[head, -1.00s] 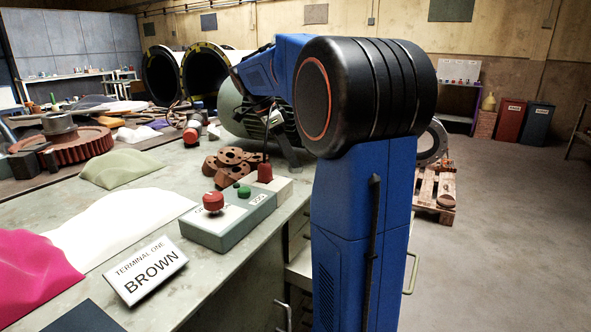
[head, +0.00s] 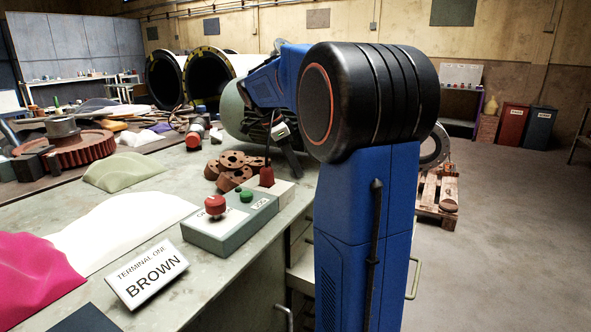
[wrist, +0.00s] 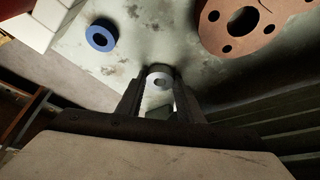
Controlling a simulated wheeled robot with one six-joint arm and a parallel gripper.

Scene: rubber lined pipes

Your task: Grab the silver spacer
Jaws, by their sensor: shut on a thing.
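The silver spacer (wrist: 160,70) is a small pale grey ring with a dark hole. In the wrist view it sits between the two dark fingertips of my gripper (wrist: 158,88), at their far end. My gripper is shut on it. The spacer is close to the worn grey-green tabletop, but I cannot tell whether it still touches it. In the head view my gripper (head: 292,160) is low at the bench's right edge, behind the brown flanges, and the spacer cannot be made out there.
A blue ring (wrist: 101,35) and a brown holed flange (wrist: 245,22) lie near the spacer. A button box (head: 232,220) and stacked brown flanges (head: 232,165) stand on the bench (head: 215,262). The table edge and drawers are close to my gripper.

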